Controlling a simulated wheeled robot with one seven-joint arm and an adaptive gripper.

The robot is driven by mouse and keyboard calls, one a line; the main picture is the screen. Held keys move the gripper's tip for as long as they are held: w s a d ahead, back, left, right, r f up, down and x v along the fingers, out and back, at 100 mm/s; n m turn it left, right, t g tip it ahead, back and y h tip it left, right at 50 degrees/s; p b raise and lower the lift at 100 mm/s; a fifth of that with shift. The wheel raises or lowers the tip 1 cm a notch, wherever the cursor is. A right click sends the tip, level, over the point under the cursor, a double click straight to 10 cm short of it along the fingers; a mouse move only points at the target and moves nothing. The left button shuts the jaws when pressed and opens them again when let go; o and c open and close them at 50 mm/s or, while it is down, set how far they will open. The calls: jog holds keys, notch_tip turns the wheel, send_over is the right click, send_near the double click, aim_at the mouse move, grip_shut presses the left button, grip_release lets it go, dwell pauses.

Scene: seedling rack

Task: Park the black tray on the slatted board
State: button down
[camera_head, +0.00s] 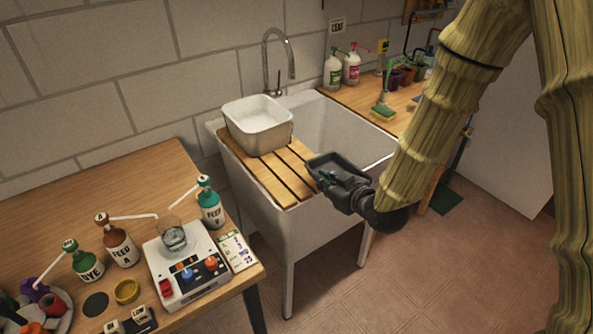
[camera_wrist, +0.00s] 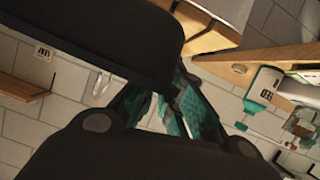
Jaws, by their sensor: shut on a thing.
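The black tray (camera_head: 345,160) is held over the front right part of the sink, beside the right end of the slatted board (camera_head: 268,181). It looks roughly level. My gripper (camera_head: 328,178) is shut on the tray's near side. The board lies across the left part of the sink, and its front slats are bare. In the wrist view, the teal finger pads of my gripper (camera_wrist: 192,105) show between large dark shapes. I cannot tell there which dark part is tray. How far the tray hangs above the board is unclear.
A white tub (camera_head: 258,137) stands on the back of the board. The sink (camera_head: 345,125) is open to the right, with a tap (camera_head: 278,60) behind. A left table holds bottles and a white device with a glass (camera_head: 172,235). A scrub brush (camera_head: 383,108) stands on the right counter.

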jog(key=w+a+p, duration=0.1)
jog(key=w+a, duration=0.2)
jog(key=w+a+f+p, duration=0.1)
jog(key=w+a, duration=0.2)
jog(key=w, duration=0.1)
jog(key=w+a+p, duration=0.2)
jog(key=w+a, duration=0.1)
jog(key=w, duration=0.1)
jog(key=shift+a+f, duration=0.15)
jog(key=shift+a, duration=0.1)
jog(key=shift+w+a+f+p, duration=0.15)
jog(key=shift+w+a+p, duration=0.05)
jog(key=shift+p, duration=0.1)
jog(key=shift+f+p, duration=0.7)
jog(key=shift+f, duration=0.95)
jog(key=c, duration=1.6)
grip_release()
jog(key=b+v, duration=0.3)
jog(key=v, duration=0.9)
